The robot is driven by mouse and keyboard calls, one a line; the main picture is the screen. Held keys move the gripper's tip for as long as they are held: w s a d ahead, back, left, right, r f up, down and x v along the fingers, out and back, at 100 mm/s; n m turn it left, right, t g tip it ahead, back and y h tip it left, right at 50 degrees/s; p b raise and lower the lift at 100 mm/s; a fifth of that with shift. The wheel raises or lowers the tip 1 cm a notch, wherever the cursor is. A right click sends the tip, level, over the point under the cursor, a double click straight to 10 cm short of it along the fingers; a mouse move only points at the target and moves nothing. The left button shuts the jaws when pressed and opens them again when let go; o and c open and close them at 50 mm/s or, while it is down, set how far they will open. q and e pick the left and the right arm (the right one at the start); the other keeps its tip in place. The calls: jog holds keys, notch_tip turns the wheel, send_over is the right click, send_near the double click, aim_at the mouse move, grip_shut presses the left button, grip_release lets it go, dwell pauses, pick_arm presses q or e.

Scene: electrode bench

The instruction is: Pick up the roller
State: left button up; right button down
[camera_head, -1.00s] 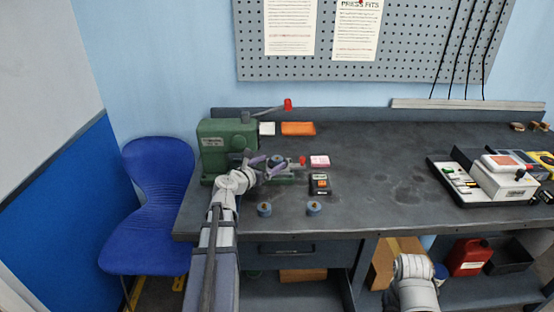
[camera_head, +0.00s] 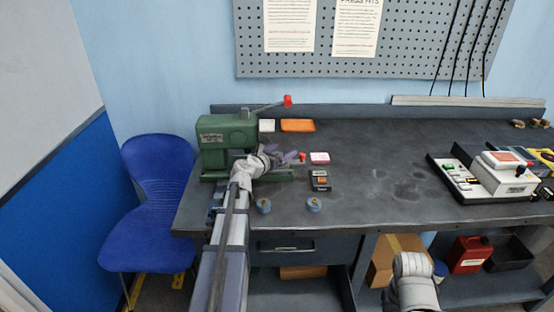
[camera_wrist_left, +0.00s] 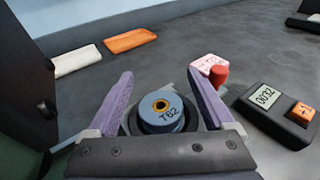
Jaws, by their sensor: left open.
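A blue-grey roller (camera_wrist_left: 160,112) marked T62, with a brass-coloured centre, sits upright on a dark round seat in the left wrist view. My left gripper (camera_wrist_left: 162,95) is open, with one lilac finger on each side of the roller; I see gaps at both sides. In the head view my left gripper (camera_head: 286,157) is at the front of the green press (camera_head: 226,135), and the wrist hides this roller. Two other blue rollers stand near the bench's front edge, a left one (camera_head: 264,206) and a right one (camera_head: 313,205). My right gripper is not visible.
A small meter (camera_head: 320,180) reading 0032 in the wrist view, a pink pad (camera_head: 319,158) and a red knob (camera_wrist_left: 218,75) are close to the right. An orange pad (camera_head: 297,125) lies behind. A tester (camera_head: 500,180) stands far right; the middle bench is clear.

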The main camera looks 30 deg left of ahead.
pick_arm(q)
grip_shut()
dwell(0.7)
